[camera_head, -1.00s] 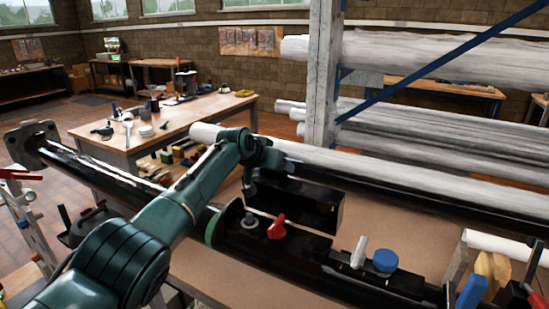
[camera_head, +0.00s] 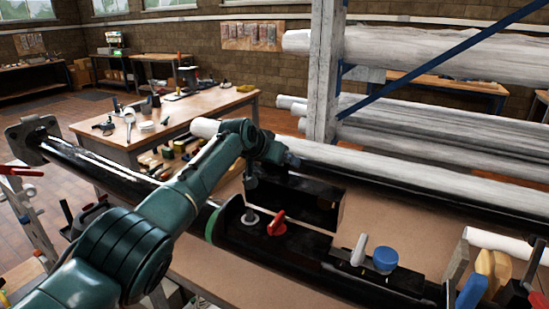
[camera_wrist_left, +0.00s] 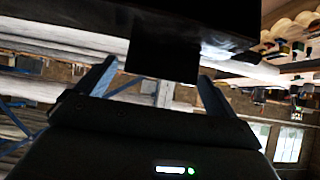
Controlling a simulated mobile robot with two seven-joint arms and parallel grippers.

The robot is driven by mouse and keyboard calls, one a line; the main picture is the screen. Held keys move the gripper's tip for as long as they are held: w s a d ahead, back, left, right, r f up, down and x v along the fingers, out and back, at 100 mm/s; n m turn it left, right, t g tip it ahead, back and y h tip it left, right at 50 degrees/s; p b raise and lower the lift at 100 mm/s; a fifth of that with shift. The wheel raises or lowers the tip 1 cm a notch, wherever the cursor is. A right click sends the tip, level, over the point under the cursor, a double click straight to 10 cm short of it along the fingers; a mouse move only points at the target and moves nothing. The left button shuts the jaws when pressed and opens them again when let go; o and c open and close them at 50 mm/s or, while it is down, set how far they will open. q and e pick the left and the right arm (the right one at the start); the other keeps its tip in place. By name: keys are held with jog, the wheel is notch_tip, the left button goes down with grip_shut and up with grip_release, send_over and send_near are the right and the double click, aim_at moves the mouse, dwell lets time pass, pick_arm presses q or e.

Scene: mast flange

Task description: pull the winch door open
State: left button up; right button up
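The black mast (camera_head: 110,180) lies across the bench in the head view. A flat black panel (camera_head: 300,203), which looks like the winch door, stands up behind the mast fittings, close to my left wrist. I cannot tell its hinge or how far it is open. My left arm reaches over the mast, and its hand is mostly hidden behind the wrist. In the left wrist view my left gripper (camera_wrist_left: 158,72) is open, its two fingers wide apart. A dark block (camera_wrist_left: 165,55) below a black surface lies between the fingertips, with gaps on both sides. My right gripper is not in view.
A red knob (camera_head: 277,222), a grey lever (camera_head: 359,250) and a blue knob (camera_head: 385,261) stick up from the mast. White-wrapped spars (camera_head: 400,175) lie behind it, beside a rack post (camera_head: 325,75). Bare bench top (camera_head: 385,222) shows right of the panel.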

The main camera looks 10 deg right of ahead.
pick_arm(q)
jog(key=shift+f, duration=0.15)
jog(key=shift+s+a, duration=0.1)
jog(key=shift+b+v, duration=0.3)
jog(key=shift+v, duration=0.95)
jog(key=b+v, duration=0.2)
jog(key=v, duration=0.8)
jog(key=shift+r, duration=0.25)
jog(key=shift+s, duration=0.1)
